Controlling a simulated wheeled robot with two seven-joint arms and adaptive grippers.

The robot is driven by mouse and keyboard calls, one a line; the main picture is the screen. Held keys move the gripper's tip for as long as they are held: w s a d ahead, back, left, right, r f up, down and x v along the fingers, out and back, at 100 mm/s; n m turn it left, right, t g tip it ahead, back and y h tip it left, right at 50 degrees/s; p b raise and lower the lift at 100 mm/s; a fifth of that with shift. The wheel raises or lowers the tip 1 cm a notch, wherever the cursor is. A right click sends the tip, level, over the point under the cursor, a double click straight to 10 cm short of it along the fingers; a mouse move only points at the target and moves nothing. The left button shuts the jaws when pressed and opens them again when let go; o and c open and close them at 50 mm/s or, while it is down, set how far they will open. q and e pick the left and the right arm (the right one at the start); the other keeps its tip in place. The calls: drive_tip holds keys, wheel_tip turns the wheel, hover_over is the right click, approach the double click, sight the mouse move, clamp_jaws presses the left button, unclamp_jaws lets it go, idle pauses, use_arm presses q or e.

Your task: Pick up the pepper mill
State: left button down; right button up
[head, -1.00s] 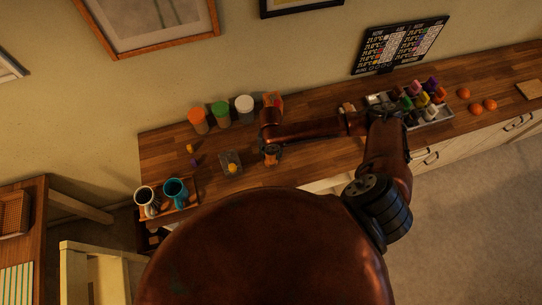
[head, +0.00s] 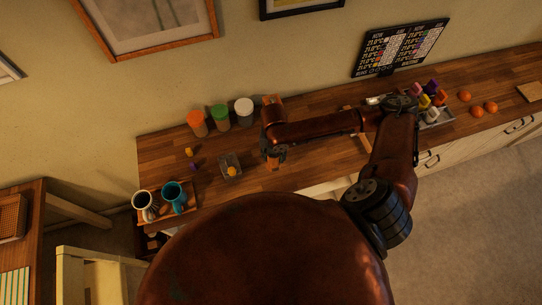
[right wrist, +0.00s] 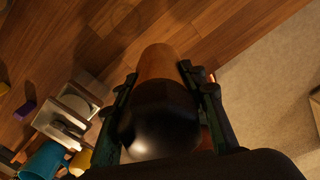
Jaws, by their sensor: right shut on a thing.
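The pepper mill (right wrist: 155,108) is a wooden cylinder with a shiny black domed top. In the right wrist view it stands between the two dark fingers of my right gripper (right wrist: 158,74), which are shut on it. In the head view my right gripper (head: 273,150) is over the front part of the wooden counter, and a small orange-brown part of the mill (head: 274,165) shows below it. I cannot tell whether the mill's base touches the counter. My left gripper is not in view.
Canisters with orange (head: 195,117), green (head: 219,112) and white (head: 243,106) lids stand along the wall. A clear container (head: 230,165) and a tray with two mugs (head: 173,193) are to the left.

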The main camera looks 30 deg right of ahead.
drive_tip(key=s+a+r+p, duration=0.2)
drive_tip(key=s+r+p, duration=0.2)
drive_tip(key=s, duration=0.5)
wheel_tip(320, 180, up, 2)
drive_tip(key=shift+s+r+p, duration=0.15)
drive_tip(key=shift+s+p, duration=0.1)
drive_tip(key=shift+p, duration=0.15)
drive_tip(key=shift+s+p, duration=0.55)
drive_tip(key=shift+p, duration=0.15)
drive_tip(key=shift+c, duration=0.2)
